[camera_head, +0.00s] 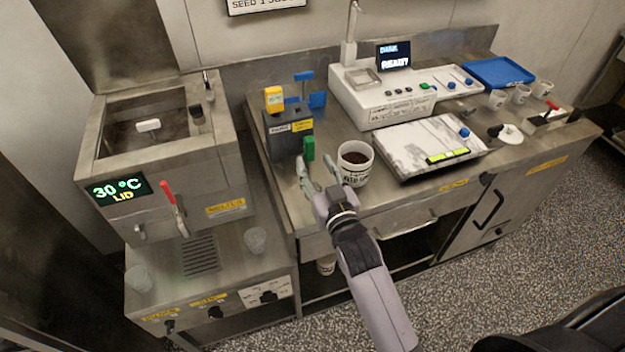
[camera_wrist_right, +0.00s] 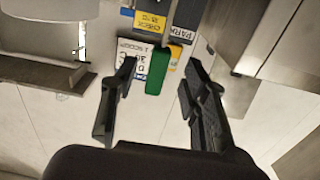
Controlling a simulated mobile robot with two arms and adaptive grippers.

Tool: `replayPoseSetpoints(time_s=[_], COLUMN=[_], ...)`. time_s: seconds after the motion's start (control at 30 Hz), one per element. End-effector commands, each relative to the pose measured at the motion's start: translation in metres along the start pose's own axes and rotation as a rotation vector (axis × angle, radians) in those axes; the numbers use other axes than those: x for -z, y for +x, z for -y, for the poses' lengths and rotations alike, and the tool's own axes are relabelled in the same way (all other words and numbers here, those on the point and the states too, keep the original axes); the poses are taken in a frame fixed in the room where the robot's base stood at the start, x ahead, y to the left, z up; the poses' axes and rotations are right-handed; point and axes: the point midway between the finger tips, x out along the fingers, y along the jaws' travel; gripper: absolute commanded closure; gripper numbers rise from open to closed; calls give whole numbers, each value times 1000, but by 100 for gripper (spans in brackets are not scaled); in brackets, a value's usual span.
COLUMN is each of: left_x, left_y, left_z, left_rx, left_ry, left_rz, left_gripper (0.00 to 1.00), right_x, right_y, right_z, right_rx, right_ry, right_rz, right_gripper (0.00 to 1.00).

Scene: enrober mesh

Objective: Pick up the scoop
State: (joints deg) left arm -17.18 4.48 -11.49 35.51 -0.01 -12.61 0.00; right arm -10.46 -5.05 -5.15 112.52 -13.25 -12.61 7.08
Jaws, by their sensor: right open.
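The scoop shows as an upright green handle (camera_head: 309,148) at the front of a dark holder block (camera_head: 287,133) on the steel counter. In the right wrist view the green handle (camera_wrist_right: 156,76) appears between my finger pads, beside a label reading "SCOOP". The rest of the scoop is hidden. My right gripper (camera_head: 319,174) is open and empty, just in front of the handle; it also shows in the wrist view (camera_wrist_right: 160,80). I cannot tell whether a finger touches the handle. My left gripper is not in view.
A white cup of dark liquid (camera_head: 355,163) stands close right of my right gripper. A yellow-topped piece (camera_head: 273,99) and blue pieces (camera_head: 317,100) rise at the holder. The melter (camera_head: 165,150) stands left, a white machine (camera_head: 400,95) right. The floor in front is clear.

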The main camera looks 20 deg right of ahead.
Motion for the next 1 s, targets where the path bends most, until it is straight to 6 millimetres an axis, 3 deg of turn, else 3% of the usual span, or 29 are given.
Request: replayPoseSetpoints(time_s=[0.23, 0.53, 1.0], left_x=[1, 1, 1], left_y=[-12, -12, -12], left_z=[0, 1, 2], left_rx=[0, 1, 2], left_ry=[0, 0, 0], left_rz=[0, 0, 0], left_gripper=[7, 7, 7], right_x=[2, 0, 0], right_y=[34, 38, 38], right_z=[-1, 0, 0], right_rx=[0, 0, 0], right_ry=[0, 0, 0], right_rz=[-2, -1, -1], right_gripper=[58, 58, 89])
